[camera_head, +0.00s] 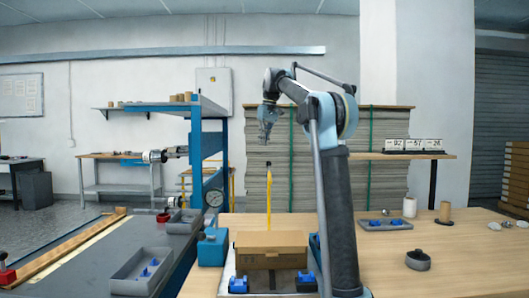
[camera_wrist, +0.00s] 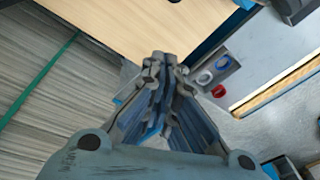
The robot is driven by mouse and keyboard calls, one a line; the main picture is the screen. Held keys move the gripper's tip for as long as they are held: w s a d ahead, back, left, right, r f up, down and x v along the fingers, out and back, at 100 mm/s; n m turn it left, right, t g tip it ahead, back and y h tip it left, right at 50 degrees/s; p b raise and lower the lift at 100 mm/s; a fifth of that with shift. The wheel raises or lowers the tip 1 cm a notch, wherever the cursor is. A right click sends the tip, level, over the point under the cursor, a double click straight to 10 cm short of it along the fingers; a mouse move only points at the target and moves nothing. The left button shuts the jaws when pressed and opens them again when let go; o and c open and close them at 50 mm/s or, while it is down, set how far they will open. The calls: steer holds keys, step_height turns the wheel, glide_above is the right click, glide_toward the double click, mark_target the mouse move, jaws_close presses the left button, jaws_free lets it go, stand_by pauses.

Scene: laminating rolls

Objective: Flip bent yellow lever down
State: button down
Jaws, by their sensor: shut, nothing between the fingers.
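A thin yellow lever (camera_head: 268,190) with a dark tip stands upright behind a cardboard box in the head view; its lower end is hidden by the box. My gripper (camera_head: 267,136) hangs above the lever's tip, apart from it as far as this view shows. In the wrist view my gripper (camera_wrist: 164,58) has its fingers together with nothing between them. I cannot make out the lever in the wrist view.
The cardboard box (camera_head: 271,249) sits at the front centre with blue clamps (camera_head: 238,285) before it. Stacked sheets (camera_head: 375,160) stand behind.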

step_height(320, 180, down, 9)
steer(key=a, duration=0.2)
steer(key=shift+s+d+r, duration=0.2)
steer(key=shift+s+d, duration=0.4)
steer(key=shift+s, duration=0.15)
steer(key=shift+s+d+r, duration=0.15)
steer(key=shift+s+d, duration=0.45)
steer(key=shift+s, duration=0.1)
steer(key=shift+s, duration=0.1)
